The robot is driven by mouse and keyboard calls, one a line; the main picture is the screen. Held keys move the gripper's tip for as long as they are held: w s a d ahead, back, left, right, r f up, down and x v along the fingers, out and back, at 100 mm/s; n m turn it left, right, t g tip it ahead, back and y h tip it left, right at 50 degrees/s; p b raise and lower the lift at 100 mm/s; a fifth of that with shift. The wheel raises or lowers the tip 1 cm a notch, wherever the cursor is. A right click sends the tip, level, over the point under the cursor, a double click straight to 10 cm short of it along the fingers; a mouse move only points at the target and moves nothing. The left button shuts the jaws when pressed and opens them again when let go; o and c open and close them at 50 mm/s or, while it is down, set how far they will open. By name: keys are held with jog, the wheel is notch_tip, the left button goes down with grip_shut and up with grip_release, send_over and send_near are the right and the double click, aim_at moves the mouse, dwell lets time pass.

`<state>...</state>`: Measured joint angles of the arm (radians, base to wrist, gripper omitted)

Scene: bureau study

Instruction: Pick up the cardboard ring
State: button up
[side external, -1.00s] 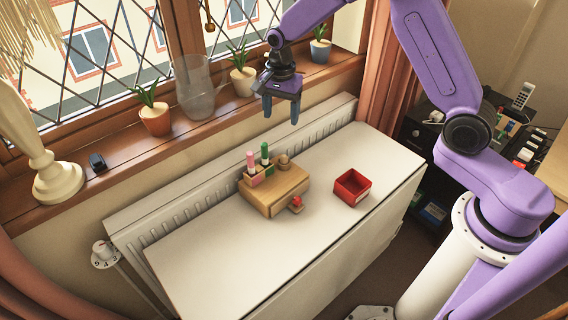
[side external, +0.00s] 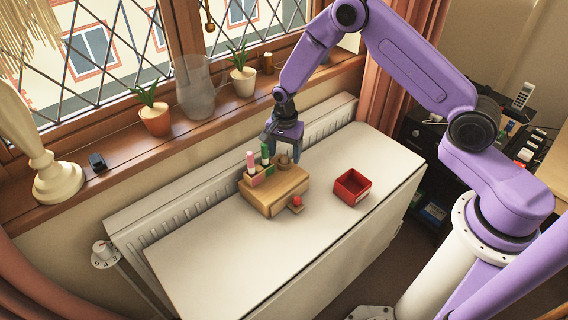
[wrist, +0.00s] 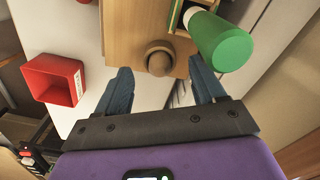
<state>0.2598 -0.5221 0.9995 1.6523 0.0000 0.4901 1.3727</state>
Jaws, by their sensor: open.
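The cardboard ring (side external: 284,162) is a small brown round piece on the back right of the top of a wooden box (side external: 265,206). In the wrist view the ring (wrist: 158,55) lies between and just beyond my fingertips, on the box top (wrist: 125,32). My gripper (side external: 284,152) is open and empty, close above and behind the ring. Its blue fingers (wrist: 160,80) point toward it, one on each side. I cannot tell the exact height gap.
A green marker (side external: 265,153) and a pink marker (side external: 250,162) stand in a holder on the box; the green one (wrist: 222,45) is near my right finger. A red knob (side external: 297,201) is at the box front. A red tray (side external: 352,188) stands to the right. The white tabletop's front left is clear.

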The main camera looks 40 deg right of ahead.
jog(key=shift+f, duration=1.05)
jog(key=c, duration=1.1)
jog(key=shift+o, duration=0.2)
